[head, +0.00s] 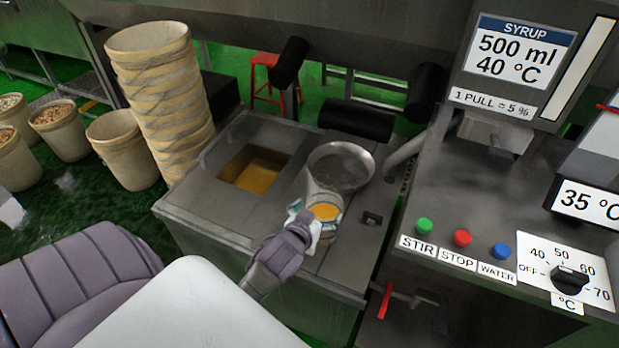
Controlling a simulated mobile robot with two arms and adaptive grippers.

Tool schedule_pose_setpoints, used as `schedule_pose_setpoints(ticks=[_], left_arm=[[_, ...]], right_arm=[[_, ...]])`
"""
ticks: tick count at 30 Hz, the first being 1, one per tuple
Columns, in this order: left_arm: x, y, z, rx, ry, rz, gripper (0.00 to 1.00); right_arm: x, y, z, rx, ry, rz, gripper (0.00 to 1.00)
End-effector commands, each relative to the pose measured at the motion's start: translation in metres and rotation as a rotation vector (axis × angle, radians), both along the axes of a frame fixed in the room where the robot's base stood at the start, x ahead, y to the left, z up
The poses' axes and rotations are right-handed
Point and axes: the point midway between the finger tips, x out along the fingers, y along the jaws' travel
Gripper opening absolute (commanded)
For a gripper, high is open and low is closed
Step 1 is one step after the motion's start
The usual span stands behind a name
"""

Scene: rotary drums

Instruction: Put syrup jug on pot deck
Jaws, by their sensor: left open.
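The syrup jug (325,212), a small clear vessel with orange liquid, stands upright on the grey pot deck (205,205), near its front edge and just in front of a round metal bowl or funnel. My left gripper (313,222) is open at the jug, with light fingertips close to its near left side. I cannot tell whether the fingers touch it. The gripper hides part of the jug's lower side. My right gripper is not in view.
The deck has a square opening with yellow liquid (256,172) and the metal bowl (341,167). A control panel with buttons (463,238) and a syrup dispenser (512,65) stand right. Stacked tan baskets (162,95) stand left. The deck left of the jug is bare.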

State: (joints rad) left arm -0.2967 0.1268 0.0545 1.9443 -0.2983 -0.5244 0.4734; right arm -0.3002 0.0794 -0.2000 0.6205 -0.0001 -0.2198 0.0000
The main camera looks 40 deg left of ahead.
Motion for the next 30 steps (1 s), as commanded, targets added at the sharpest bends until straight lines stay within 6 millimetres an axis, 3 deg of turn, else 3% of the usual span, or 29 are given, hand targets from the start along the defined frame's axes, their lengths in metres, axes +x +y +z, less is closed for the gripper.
schedule_pose_setpoints(ticks=[6,12,30], left_arm=[[-0.043,-0.01,0.017,-0.001,0.003,0.001,1.0],[-0.063,-0.015,0.026,0.0,0.001,0.001,1.0],[-0.067,-0.016,0.029,0.0,0.0,0.001,1.0]], right_arm=[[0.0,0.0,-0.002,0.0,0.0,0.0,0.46],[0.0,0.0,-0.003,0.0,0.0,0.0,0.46],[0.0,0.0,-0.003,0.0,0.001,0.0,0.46]])
